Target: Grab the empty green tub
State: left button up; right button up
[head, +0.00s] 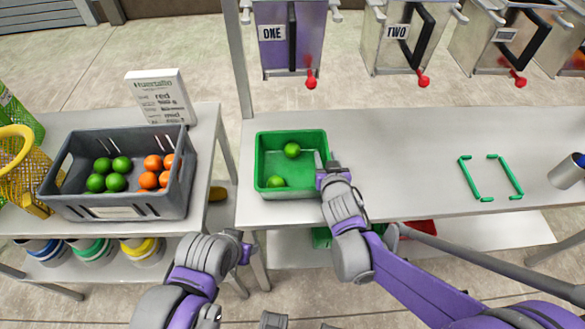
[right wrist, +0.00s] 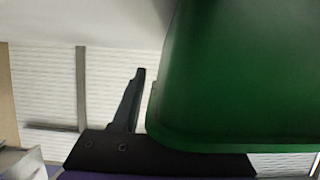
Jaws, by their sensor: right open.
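The green tub (head: 262,160) stands on the light table below dispenser ONE in the head view. It is not empty: two green fruits (head: 291,150) lie in it. My right gripper (head: 326,170) is at the tub's right wall, open. In the right wrist view one dark finger (right wrist: 130,103) shows just left of the tub's green wall (right wrist: 235,75), with a narrow gap. The other finger is hidden. My left gripper (head: 246,250) is low in front of the table edge, its fingers too small to judge.
A grey crate (head: 120,210) with green and orange fruits stands on the left table, with a sign (head: 160,95) behind it. Green corner marks (head: 490,177) lie to the right, with bare table between them and the tub. A metal cup (head: 567,172) lies at far right.

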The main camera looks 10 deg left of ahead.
grip_shut()
dwell(1.4)
